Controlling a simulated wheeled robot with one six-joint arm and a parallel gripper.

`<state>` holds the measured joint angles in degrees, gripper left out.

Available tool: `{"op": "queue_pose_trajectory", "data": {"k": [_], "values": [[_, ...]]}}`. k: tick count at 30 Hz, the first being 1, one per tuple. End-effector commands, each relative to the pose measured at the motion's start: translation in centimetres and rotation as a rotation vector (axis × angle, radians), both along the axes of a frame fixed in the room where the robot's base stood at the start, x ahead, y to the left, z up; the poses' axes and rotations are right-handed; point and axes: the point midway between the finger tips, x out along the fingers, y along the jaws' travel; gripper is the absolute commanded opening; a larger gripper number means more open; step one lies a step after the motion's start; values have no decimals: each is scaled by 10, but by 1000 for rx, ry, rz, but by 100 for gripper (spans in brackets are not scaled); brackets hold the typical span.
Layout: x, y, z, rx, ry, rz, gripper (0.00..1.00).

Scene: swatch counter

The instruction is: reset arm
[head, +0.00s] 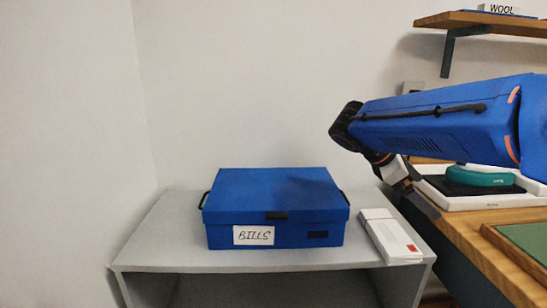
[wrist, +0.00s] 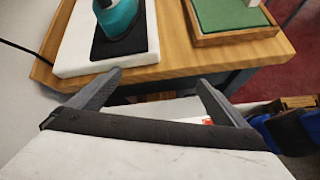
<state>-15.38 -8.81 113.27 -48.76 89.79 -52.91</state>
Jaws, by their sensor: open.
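My gripper (head: 420,200) hangs at the end of my blue arm in the head view, pointing down over the gap between the grey shelf unit (head: 165,240) and the wooden counter (head: 470,235). In the wrist view my gripper (wrist: 159,80) has its two dark fingers spread apart. I see nothing held between them. The counter's edge (wrist: 180,66) lies just beyond the fingertips in that view.
A blue box labelled BILLS (head: 290,230) and a flat white box (head: 388,238) sit on the grey unit. On the counter are a white tray (head: 470,202) with a teal object (head: 485,177), and a wood-framed green mat (head: 530,240). A wall shelf (head: 480,20) hangs upper right.

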Motion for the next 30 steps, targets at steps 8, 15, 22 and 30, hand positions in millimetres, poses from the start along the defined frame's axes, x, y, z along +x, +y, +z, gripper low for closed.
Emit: {"op": "queue_pose_trajectory", "data": {"k": [8, 15, 22, 30], "values": [[-73, -1, -49, 271, -232, -192, 97], [-127, 14, -90, 505, -432, -406, 97], [-172, 38, -128, 733, -623, -655, 97], [-207, 66, -161, 959, -805, -946, 97]]}}
